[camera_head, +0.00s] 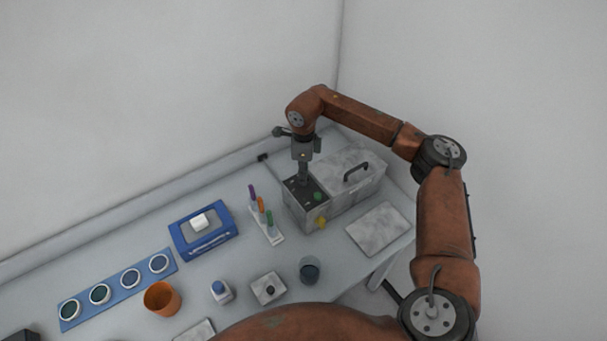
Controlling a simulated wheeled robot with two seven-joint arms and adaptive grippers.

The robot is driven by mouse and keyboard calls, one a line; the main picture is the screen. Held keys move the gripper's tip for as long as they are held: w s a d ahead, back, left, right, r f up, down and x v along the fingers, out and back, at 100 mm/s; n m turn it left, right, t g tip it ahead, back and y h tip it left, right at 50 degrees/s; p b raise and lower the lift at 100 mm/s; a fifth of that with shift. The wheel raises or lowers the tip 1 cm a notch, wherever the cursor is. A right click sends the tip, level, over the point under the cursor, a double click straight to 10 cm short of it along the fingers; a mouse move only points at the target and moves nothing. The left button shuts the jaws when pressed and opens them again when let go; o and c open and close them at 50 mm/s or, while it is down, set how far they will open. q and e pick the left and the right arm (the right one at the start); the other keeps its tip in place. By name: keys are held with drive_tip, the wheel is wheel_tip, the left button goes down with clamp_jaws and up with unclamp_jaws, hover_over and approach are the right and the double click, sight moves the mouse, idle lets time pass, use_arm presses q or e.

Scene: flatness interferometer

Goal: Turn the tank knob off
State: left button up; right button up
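The tank (340,194) is a speckled grey box with a black handle on its lid, at the back right of the bench. Its left end has a dark control panel (297,193) with a green round part (318,196) on top; I cannot tell for sure which part is the knob. A yellow part (321,222) sits low on the front. My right gripper (303,182) points down, with its fingertips at or just above the panel, left of the green part. Its fingers appear as one narrow shape and hide what lies behind them. My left gripper is not in view.
A rack with coloured tubes (268,228) stands just left of the tank. A grey plate (377,228) lies to its right.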

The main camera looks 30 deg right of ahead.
clamp_jaws()
drive_tip(key=shift+m, duration=0.4)
drive_tip(key=m+p, duration=0.1)
drive_tip(key=m, duration=0.3)
drive_tip(key=shift+r, duration=0.1)
drive_tip(key=m+p, duration=0.1)
drive_tip(key=m, duration=0.4)
idle(0.5)
drive_tip(key=shift+o, duration=1.5)
unclamp_jaws()
